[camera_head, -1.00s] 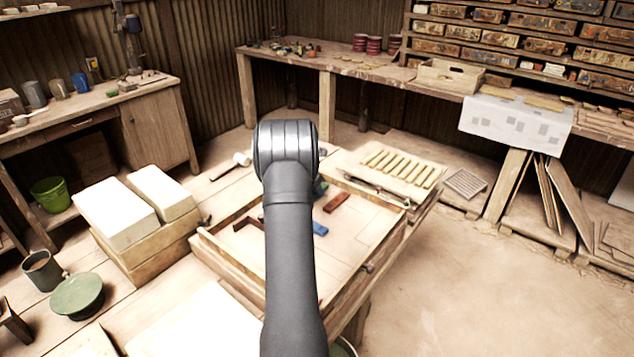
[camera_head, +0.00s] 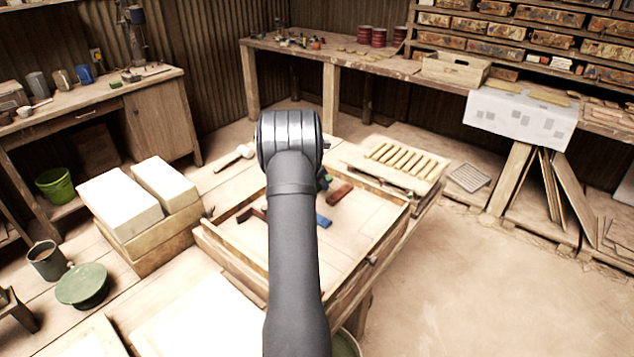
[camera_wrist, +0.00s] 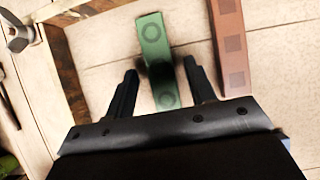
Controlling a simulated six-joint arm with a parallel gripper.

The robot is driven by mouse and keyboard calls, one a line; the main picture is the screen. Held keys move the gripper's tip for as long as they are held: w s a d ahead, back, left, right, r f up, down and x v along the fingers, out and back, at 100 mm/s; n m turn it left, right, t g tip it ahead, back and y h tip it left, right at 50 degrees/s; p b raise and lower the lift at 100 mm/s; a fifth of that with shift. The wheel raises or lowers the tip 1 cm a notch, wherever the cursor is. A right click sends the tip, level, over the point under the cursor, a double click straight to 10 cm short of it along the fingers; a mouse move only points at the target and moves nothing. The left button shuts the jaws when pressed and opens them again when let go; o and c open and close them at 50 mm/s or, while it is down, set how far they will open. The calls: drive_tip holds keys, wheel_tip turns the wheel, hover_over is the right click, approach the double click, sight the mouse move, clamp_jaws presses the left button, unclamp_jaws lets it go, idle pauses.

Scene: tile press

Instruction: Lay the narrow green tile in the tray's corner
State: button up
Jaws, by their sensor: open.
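The narrow green tile (camera_wrist: 152,38) shows in the wrist view, a long strip with ring marks, lying on the pale tray floor. My gripper (camera_wrist: 161,72) is open, with one dark finger on each side of the tile and a gap on both sides. A dark shadow crosses the tile between the fingers. In the head view my arm hides most of the gripper and the green tile. The wooden tray (camera_head: 228,262) has raised walls; one wall (camera_wrist: 62,75) and part of a corner show at the left of the wrist view.
A red-brown tile (camera_wrist: 230,45) with square marks lies just right of the green one; it also shows in the head view (camera_head: 339,193). A blue tile (camera_head: 323,221) lies in the tray. A metal clamp or knob (camera_wrist: 18,36) is outside the wall.

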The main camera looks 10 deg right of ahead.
drive_tip(key=shift+o, duration=0.5)
drive_tip(key=v, duration=1.6)
drive_tip(key=shift+s+a+r, duration=0.25)
drive_tip(key=shift+a, duration=0.05)
